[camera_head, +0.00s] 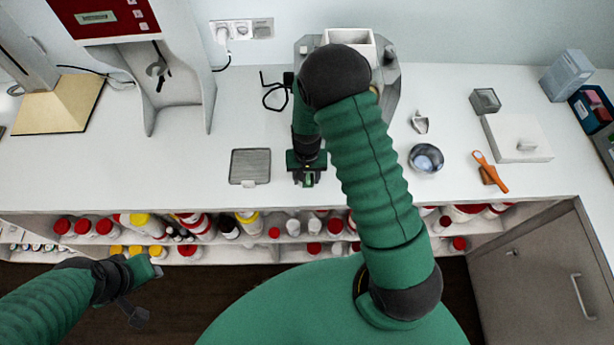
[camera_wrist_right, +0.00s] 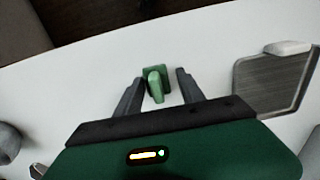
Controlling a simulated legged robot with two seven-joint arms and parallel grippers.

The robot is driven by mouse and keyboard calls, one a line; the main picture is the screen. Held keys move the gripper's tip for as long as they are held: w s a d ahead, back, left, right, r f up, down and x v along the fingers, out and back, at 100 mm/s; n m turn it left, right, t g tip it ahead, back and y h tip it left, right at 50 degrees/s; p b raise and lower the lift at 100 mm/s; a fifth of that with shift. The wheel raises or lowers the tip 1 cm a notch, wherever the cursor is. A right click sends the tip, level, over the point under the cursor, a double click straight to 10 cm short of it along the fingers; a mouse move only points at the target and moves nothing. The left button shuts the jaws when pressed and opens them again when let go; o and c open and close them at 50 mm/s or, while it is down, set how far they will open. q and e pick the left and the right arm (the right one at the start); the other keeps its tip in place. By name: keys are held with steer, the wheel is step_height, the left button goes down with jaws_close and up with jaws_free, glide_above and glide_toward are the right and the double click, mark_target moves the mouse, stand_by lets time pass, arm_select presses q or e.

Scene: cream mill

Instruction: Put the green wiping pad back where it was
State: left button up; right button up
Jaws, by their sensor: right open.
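The green wiping pad (camera_wrist_right: 155,84) shows in the right wrist view as a small green block with a raised lighter part. It is between the two dark fingers of my right gripper (camera_wrist_right: 158,92), with a gap on each side. In the head view this gripper (camera_head: 308,181) points down over the white counter, and only a bit of the pad's green shows at its fingers. Whether the pad touches the counter is not clear. My left gripper (camera_head: 143,292) is low at the left, in front of the shelves, with its fingers apart and nothing visible between them.
A grey flat tray (camera_head: 250,166) lies left of my right gripper. A grey machine (camera_head: 386,82) stands behind. Open shelves of bottles run under the counter's front edge.

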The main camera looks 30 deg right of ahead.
steer(key=shift+s+a+f, duration=0.15)
steer(key=shift+s+f, duration=0.1)
steer(key=shift+s, duration=0.1)
stand_by(0.3)
steer(key=shift+r+p, duration=0.3)
steer(key=shift+r, duration=0.05)
steer(key=r, duration=0.1)
steer(key=r+b, duration=0.1)
steer(key=r, duration=0.1)
steer(key=w+r, duration=0.1)
steer(key=r, duration=0.1)
steer(key=shift+d+r, duration=0.1)
steer(key=shift+d, duration=0.1)
step_height(320, 180, up, 7)
steer(key=s+a+r+n+t, duration=0.2)
steer(key=s+a+n, duration=0.4)
steer(key=s, duration=0.3)
steer(key=shift+s+a+r+t+b, duration=0.15)
steer(key=shift+a+r+t+b, duration=0.2)
steer(key=shift+a+r, duration=0.4)
